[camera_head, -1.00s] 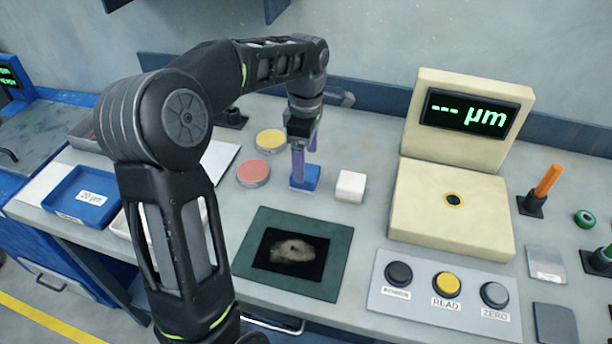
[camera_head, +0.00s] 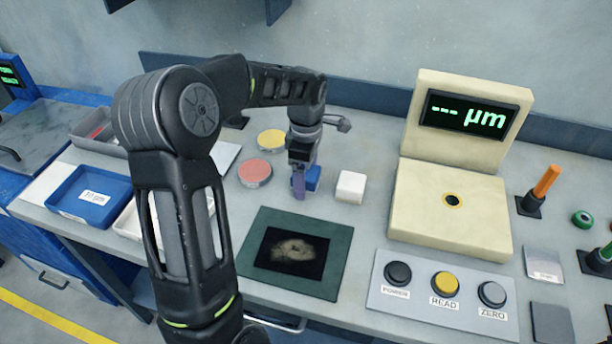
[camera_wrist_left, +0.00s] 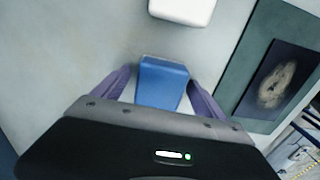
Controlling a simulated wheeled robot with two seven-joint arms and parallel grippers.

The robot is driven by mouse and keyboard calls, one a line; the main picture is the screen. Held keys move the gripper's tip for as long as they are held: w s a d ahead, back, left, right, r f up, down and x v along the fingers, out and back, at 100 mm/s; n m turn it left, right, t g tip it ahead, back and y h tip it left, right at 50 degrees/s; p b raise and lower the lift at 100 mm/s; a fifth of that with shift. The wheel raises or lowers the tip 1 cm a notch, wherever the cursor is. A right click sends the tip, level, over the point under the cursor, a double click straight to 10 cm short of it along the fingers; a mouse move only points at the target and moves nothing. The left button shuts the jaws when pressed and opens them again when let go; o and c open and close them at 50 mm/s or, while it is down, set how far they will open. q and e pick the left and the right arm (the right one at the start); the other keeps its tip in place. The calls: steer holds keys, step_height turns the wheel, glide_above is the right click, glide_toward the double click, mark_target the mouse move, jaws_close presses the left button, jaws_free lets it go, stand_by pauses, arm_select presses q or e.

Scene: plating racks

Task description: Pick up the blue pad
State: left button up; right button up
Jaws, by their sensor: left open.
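The blue pad (camera_head: 313,178) is a small blue block on the grey worktop, beside the white block (camera_head: 350,187). My left gripper (camera_head: 299,186) is lowered at the pad and hides part of it in the head view. In the left wrist view the pad (camera_wrist_left: 162,82) lies between the two purple fingers of the open gripper (camera_wrist_left: 160,92), with gaps showing beside it. I cannot tell whether either finger touches it. My right gripper is not in view.
A green-bordered mat (camera_head: 256,249) lies in front of the pad. Red (camera_head: 255,173) and yellow (camera_head: 271,140) discs are to its left. A cream gauge (camera_head: 449,208) and a button panel (camera_head: 444,296) stand to the right. A blue tray (camera_head: 90,197) is at far left.

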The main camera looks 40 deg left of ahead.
arm_select(q)
steer(key=shift+c, duration=0.4)
steer(key=c, duration=1.4)
steer(key=shift+r, duration=0.2)
step_height(320, 180, up, 10)
steer(key=shift+f+b, duration=0.1)
steer(key=shift+b, duration=0.35)
